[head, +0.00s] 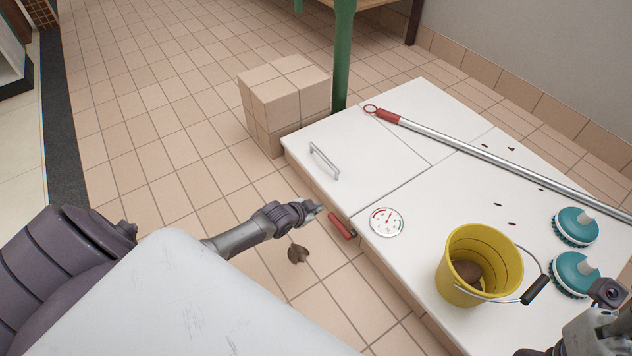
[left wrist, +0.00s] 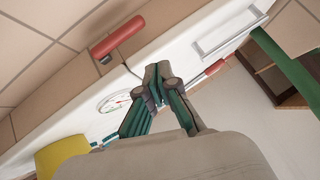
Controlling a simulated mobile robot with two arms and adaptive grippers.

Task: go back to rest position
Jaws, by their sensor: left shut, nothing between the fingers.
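My left gripper (head: 313,210) is shut and empty, held in front of the near edge of the white-topped block. It also shows in the left wrist view (left wrist: 153,88) with its fingers together. A red handle (head: 341,226) on the block's front side is just right of its tips in the head view; I cannot tell whether they touch. The red handle also shows in the left wrist view (left wrist: 118,30). Part of my right arm shows at the bottom right corner of the head view, cut off by the edge, and its fingers cannot be made out clearly.
The white top (head: 440,215) bears a yellow bucket (head: 478,262) with something brown inside, two teal brushes (head: 574,228), a long red-ended pole (head: 460,146), a round gauge (head: 387,222) and a metal handle (head: 324,160). A tiled block (head: 285,95) stands behind. Tiled floor is open at left.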

